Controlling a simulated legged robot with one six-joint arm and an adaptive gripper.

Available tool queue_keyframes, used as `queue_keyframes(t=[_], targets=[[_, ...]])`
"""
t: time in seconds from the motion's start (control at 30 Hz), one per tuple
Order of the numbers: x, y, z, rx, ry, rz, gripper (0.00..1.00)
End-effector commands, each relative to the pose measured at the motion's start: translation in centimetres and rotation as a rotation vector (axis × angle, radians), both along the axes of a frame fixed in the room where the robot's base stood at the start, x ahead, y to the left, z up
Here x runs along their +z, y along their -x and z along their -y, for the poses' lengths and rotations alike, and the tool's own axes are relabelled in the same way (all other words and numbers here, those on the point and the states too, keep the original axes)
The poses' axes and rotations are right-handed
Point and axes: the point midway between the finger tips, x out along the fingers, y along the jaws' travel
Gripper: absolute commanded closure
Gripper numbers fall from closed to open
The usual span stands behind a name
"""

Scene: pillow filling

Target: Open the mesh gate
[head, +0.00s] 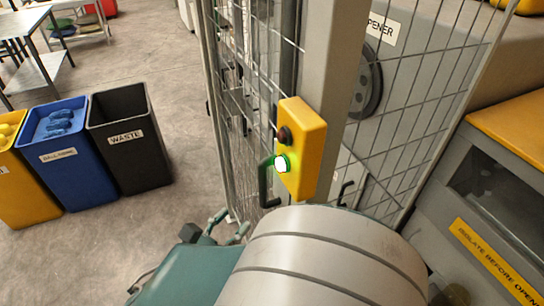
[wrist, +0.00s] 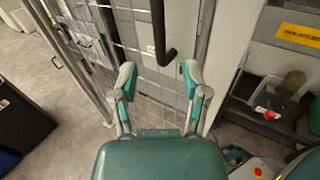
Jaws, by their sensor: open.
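The mesh gate (head: 240,90) stands upright beside a grey post that carries a yellow box (head: 312,150). The box has a dark button (head: 285,136) above a glowing green one (head: 282,163). A black bar handle (head: 265,185) is at the gate's edge, below and left of the box. My gripper (head: 232,226) is open, lower left of the handle. In the wrist view its fingers (wrist: 158,82) are spread and empty; the black handle (wrist: 159,30) comes down with its lower bend between the fingertips in the picture. I cannot tell whether they touch, or whether the gate is ajar.
A black waste bin (head: 128,140), a blue bin (head: 60,150) and a yellow bin (head: 20,185) stand at left on open grey floor. A grey machine with a yellow top (head: 510,125) is at right. Mesh fencing (head: 420,100) continues right of the post.

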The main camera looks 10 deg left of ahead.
Motion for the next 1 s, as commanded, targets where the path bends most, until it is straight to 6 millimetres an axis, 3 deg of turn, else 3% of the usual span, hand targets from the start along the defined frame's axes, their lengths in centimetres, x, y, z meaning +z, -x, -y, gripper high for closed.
queue_keyframes(t=[0.17,0.7,1.0], targets=[[0.1,-0.1,-0.2,0.033,0.022,0.015,0.41],[-0.1,-8.2,2.8,0.027,0.027,0.012,0.41],[0.0,-9.5,3.8,0.03,0.022,0.012,0.41]])
